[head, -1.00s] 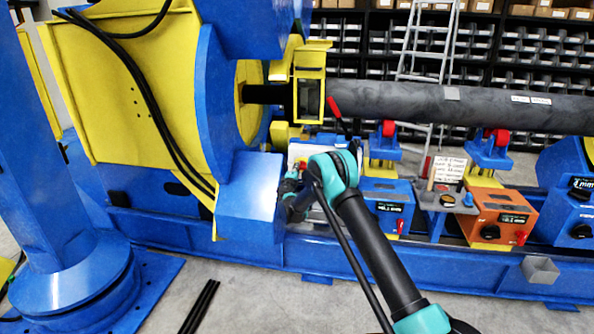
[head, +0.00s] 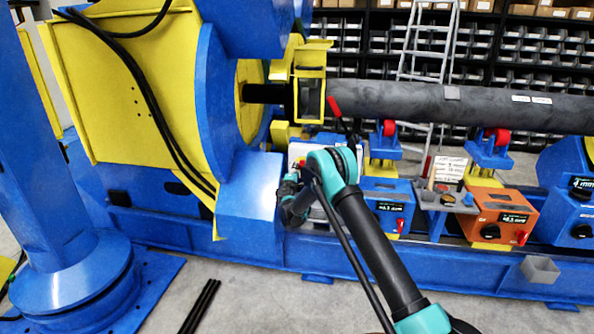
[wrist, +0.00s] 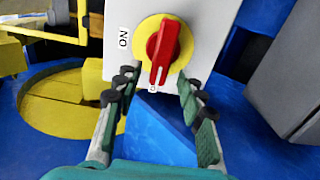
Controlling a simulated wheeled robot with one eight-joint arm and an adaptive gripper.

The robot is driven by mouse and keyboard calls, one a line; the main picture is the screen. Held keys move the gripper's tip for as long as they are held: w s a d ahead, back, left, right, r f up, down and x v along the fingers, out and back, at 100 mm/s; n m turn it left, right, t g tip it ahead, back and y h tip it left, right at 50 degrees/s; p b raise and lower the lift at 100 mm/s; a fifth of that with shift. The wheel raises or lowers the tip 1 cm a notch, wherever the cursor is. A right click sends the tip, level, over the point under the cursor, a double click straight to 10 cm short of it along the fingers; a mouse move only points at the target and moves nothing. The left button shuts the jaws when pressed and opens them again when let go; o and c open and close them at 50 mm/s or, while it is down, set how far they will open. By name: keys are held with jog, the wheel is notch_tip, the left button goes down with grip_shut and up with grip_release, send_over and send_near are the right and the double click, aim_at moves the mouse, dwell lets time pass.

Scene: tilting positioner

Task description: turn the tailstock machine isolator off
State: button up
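The isolator is a red rotary knob (wrist: 162,50) on a round yellow plate (wrist: 143,36), on the face of a pale grey box (wrist: 200,28). An "ON" label (wrist: 124,38) sits left of the plate. The knob's white-marked end points down, at a small white label by the plate's lower edge. My gripper (wrist: 155,90) is open, its fingers apart on either side below the knob, with nothing visible between them. In the head view the pale box (head: 299,150) is partly behind my arm, and the fingers cannot be made out. No visible label says which machine it serves.
A large blue and yellow positioner (head: 130,95) stands left, with a long dark pipe (head: 430,101) running right. Blue (head: 385,205) and orange (head: 500,213) control boxes sit right of my arm. Grey floor lies in front.

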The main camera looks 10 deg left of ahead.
jog(key=s, duration=0.9)
jog(key=shift+s+a, duration=0.15)
jog(key=shift+s, duration=0.25)
jog(key=s+d+r+m+g+h, duration=0.2)
jog(key=d+r+m, duration=0.15)
jog(key=d, duration=0.55)
jog(key=s+d+r+m+g+h, duration=0.1)
jog(key=s+d+r+m+g, duration=0.2)
jog(key=d, duration=0.7)
jog(key=s+d+r+m+g+h, duration=0.1)
jog(key=s+d+r+m+g, duration=0.25)
jog(key=s+d, duration=0.9)
jog(key=s+d+f+m+g+y, duration=0.1)
jog(key=s+d+m, duration=0.1)
jog(key=s+d, duration=0.45)
jog(key=s+d+f+m+g, duration=0.1)
jog(key=s+d+m+g, duration=0.15)
jog(key=s, duration=0.65)
jog(key=s+a+f+m+g+y, duration=0.1)
jog(key=s+f+m+y, duration=0.2)
jog(key=s, duration=1.6)
jog(key=shift+f+g+y, duration=0.3)
jog(key=shift+f+g, duration=0.1)
jog(key=shift+f, duration=0.55)
